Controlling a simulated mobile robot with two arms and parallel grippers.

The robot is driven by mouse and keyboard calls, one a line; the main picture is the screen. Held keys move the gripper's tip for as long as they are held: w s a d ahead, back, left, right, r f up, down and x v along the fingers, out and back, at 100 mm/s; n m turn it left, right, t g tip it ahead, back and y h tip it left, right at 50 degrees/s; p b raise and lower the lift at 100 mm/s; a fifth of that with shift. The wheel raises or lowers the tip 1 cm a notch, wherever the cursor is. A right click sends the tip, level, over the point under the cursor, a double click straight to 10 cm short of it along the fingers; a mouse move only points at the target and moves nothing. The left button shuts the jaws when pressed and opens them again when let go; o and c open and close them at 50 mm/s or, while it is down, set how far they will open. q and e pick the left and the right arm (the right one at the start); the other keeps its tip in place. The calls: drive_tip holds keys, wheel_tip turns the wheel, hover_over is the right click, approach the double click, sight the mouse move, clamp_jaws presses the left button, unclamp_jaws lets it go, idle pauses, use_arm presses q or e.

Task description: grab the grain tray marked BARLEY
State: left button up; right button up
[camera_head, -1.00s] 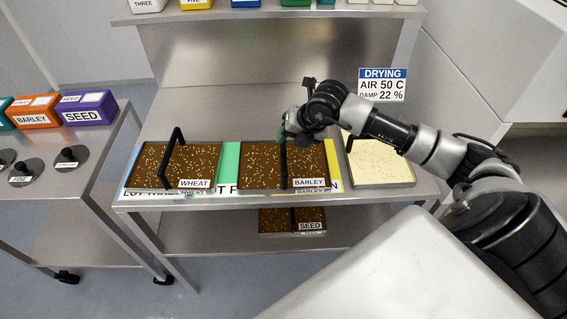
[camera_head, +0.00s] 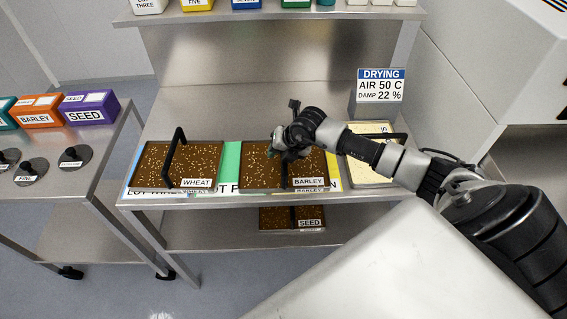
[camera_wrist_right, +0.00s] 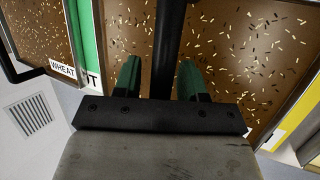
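The grain tray marked BARLEY (camera_head: 256,174) is a brown tray of speckled grain with a black bar handle (camera_head: 284,175), on the steel table. It fills much of the right wrist view (camera_wrist_right: 235,50). My right gripper (camera_head: 279,151) is over this tray at the handle. In the right wrist view its two green fingers (camera_wrist_right: 158,66) stand apart, one on each side of the black handle, with gaps on both sides. The gripper is open and holds nothing. The hand hides part of the tray's back and the handle's top in the head view. My left gripper is not in view.
The WHEAT tray (camera_head: 205,160) with its raised handle stands left, past a green strip (camera_head: 230,160). A pale grain tray (camera_head: 365,173) stands right, partly behind my arm. A SEED tray (camera_head: 278,216) lies on the lower shelf. A DRYING sign (camera_head: 381,88) stands behind.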

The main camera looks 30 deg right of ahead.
clamp_jaws()
drive_tip(key=shift+r, duration=0.2)
